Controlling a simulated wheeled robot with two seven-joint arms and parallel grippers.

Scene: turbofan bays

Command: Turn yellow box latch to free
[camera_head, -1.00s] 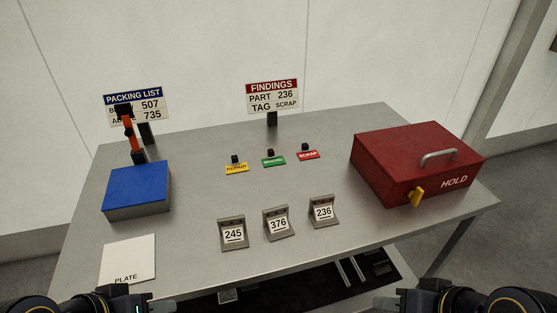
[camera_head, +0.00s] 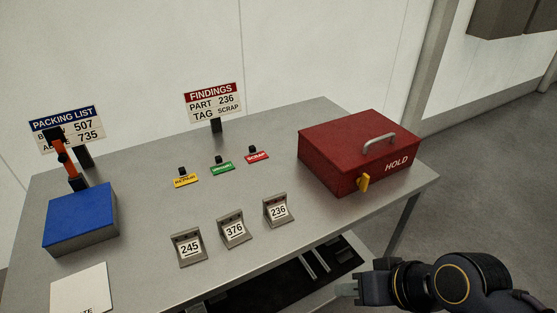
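The yellow latch (camera_head: 363,182) sits on the front face of the red HOLD box (camera_head: 330,170), near that face's left end. It stands nearly upright, slightly tilted. The box lid is closed and has a grey handle (camera_head: 380,144) on top. My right gripper (camera_head: 350,288) is at the lower right, in front of the table edge and below the latch, apart from the box. Its fingers point left and are too small to tell whether they are open. My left gripper is out of view.
A blue box (camera_head: 80,216), a white plate card (camera_head: 80,290) and an orange-and-black tool (camera_head: 64,160) are on the left. Number stands (camera_head: 234,230) and coloured tags (camera_head: 222,168) occupy the middle. Signs (camera_head: 214,103) stand behind. Bare tabletop lies between the stands and the red box.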

